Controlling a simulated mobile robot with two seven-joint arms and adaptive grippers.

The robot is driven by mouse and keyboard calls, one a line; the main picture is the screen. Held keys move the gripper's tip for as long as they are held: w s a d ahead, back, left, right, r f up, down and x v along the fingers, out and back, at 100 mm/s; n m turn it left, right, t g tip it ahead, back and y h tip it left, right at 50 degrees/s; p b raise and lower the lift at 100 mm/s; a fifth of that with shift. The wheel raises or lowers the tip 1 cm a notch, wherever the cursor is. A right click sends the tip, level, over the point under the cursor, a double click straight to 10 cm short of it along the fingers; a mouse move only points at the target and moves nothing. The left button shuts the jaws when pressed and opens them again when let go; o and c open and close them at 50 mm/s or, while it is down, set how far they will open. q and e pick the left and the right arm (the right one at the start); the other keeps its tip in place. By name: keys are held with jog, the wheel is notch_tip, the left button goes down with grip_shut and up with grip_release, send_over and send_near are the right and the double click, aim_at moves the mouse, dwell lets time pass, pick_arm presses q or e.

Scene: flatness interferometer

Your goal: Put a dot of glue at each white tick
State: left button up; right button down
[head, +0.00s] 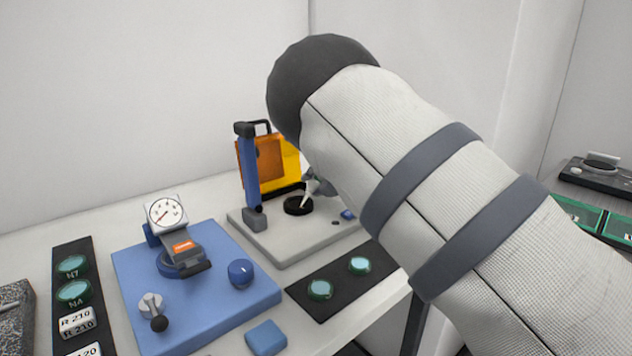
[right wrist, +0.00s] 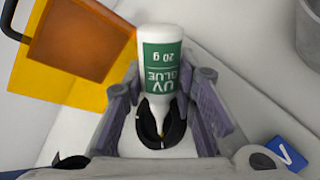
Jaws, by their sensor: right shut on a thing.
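My right gripper (right wrist: 163,97) is shut on a white glue bottle with a green "UV GLUE 20 g" label (right wrist: 162,66). In the right wrist view its nozzle end points down toward a black ring (right wrist: 149,136). In the head view the white nozzle (head: 309,188) is just above the black ring (head: 297,207), on a pale grey base plate (head: 283,246). I cannot tell whether the tip touches it. My right arm hides part of the plate. My left gripper is not in view.
A blue post (head: 249,172) and an orange shield (head: 266,160) stand behind the ring. A blue base with a dial gauge (head: 166,214) stands left. A black strip with teal discs (head: 337,283) lies in front.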

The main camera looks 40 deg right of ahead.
jog(key=shift+r, duration=0.1)
dwell(0.4)
jog(key=shift+r, duration=1.65)
